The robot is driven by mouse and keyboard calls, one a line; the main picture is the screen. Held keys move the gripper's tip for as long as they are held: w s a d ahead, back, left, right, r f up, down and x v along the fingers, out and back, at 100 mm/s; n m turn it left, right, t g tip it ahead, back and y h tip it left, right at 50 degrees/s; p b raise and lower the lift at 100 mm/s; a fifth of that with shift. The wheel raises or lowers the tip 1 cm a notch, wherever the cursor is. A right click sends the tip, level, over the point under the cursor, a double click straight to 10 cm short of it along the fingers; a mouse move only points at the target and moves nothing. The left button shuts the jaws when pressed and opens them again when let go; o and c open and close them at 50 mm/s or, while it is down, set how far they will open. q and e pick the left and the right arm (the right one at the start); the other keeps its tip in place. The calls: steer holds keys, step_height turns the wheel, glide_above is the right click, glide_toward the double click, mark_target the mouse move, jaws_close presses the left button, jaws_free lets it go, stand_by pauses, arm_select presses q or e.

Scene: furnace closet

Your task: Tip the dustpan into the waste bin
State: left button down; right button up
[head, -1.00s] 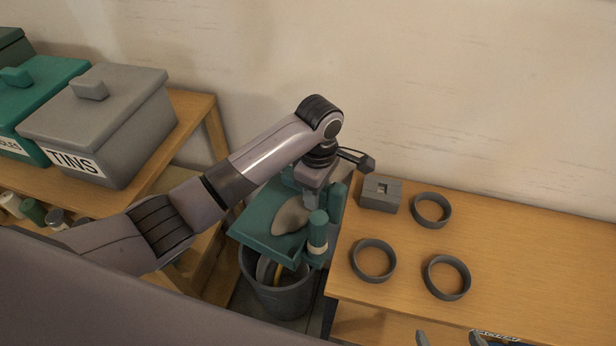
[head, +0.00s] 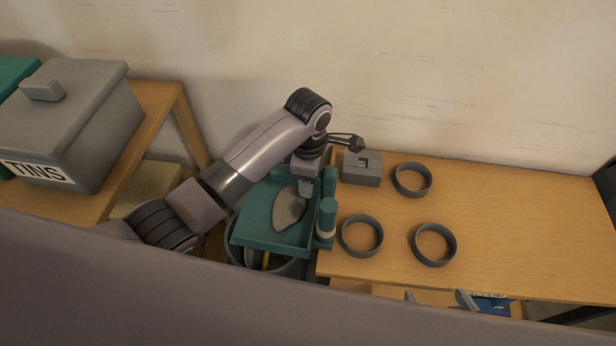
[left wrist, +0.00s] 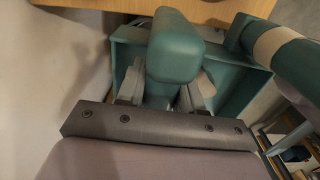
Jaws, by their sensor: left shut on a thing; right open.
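The green dustpan (head: 262,232) is held over the waste bin (head: 234,250), whose dark rim and inside show only partly beneath it. A grey-brown lump (head: 289,210) lies in the pan. My left gripper (head: 305,190) stands at the dustpan's back part and is shut on it. In the left wrist view its fingers (left wrist: 165,95) close around a green upright part (left wrist: 175,50), with the tray of the dustpan (left wrist: 125,45) beyond. A green grip with a cream band (head: 327,222) stands beside it. My right gripper (head: 438,298) is open and empty at the bottom edge.
A wooden table (head: 500,220) at the right holds several things: a grey block (head: 362,168) and three dark rings (head: 362,236). A grey bin labelled TINS (head: 65,125) stands on a wooden shelf at left. A blue packet (head: 490,304) lies below the table edge.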

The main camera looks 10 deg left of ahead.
mark_target(284, 169)
arm_select(q)
steer(key=a+h, duration=0.2)
steer(key=a+r+h, duration=0.1)
steer(key=a+h, duration=0.1)
steer(key=h, duration=0.1)
steer(key=shift+a+r, duration=0.2)
steer(key=shift+a, duration=0.05)
steer(key=a+h, duration=0.1)
steer(key=a, duration=0.1)
steer(key=a+h, duration=0.4)
steer(key=shift+r, duration=0.4)
steer(key=shift+a+r+h+b, duration=0.15)
steer(key=shift+a+h+b, duration=0.35)
steer(key=shift+a+h, duration=0.95)
steer(key=shift+a+r, duration=0.15)
steer(key=shift+a, duration=0.3)
